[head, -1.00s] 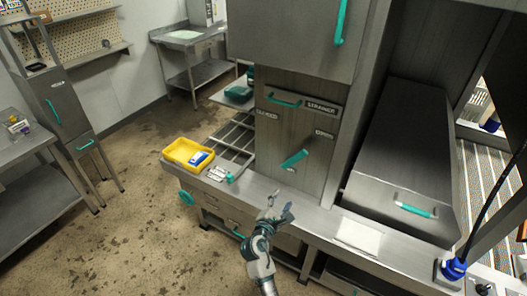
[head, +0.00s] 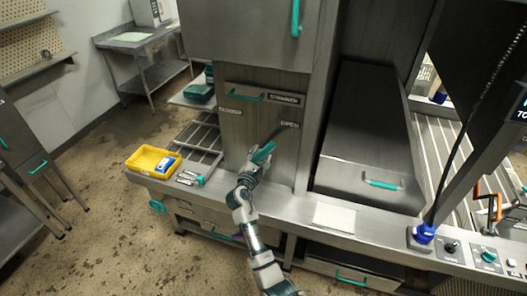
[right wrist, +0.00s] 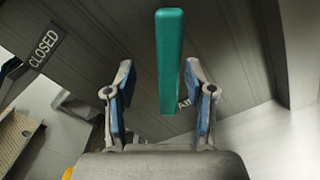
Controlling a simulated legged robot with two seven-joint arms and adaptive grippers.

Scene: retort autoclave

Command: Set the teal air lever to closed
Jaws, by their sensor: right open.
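The teal air lever (head: 264,152) sits on the grey cabinet front and slants up to the right, toward the OPEN label (head: 290,124). The CLOSED label (head: 230,111) is up and left of it. My right gripper (head: 256,164) is at the lever, partly covering it in the head view. In the right wrist view the teal lever (right wrist: 169,60) stands between the two spread fingers of the open gripper (right wrist: 160,88), with gaps on both sides. The AIR label is partly hidden there. My left gripper is not in view.
A white sheet (head: 335,217) lies on the counter to the right.

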